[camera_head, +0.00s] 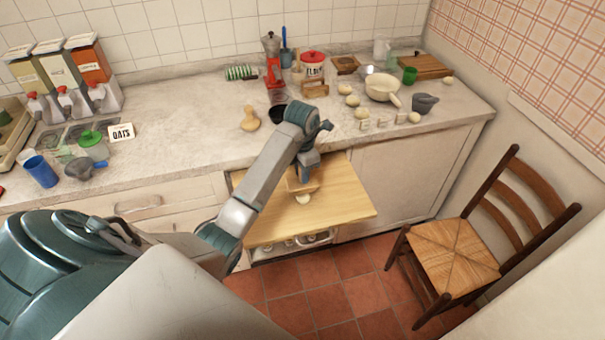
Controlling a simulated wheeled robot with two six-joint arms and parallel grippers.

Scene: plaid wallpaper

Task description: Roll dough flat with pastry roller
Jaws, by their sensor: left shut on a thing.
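My left arm reaches over a pulled-out wooden board (345,203) below the counter edge. My left gripper (305,178) points down at the board and is shut on a wooden tool (293,187), seemingly the pastry roller. The gripper and the steep view hide much of its shape. A small pale piece of dough (303,199) lies on the board just in front of the tool; I cannot tell whether they touch. My right gripper is not in view.
The counter holds a beige gourd-shaped item (250,119), a red coffee pot (272,62), a cream pan (382,87), a grey mortar (425,103) and several pale round pieces. A blue cup (41,171) stands left. A chair (455,257) stands right. The board's right part is clear.

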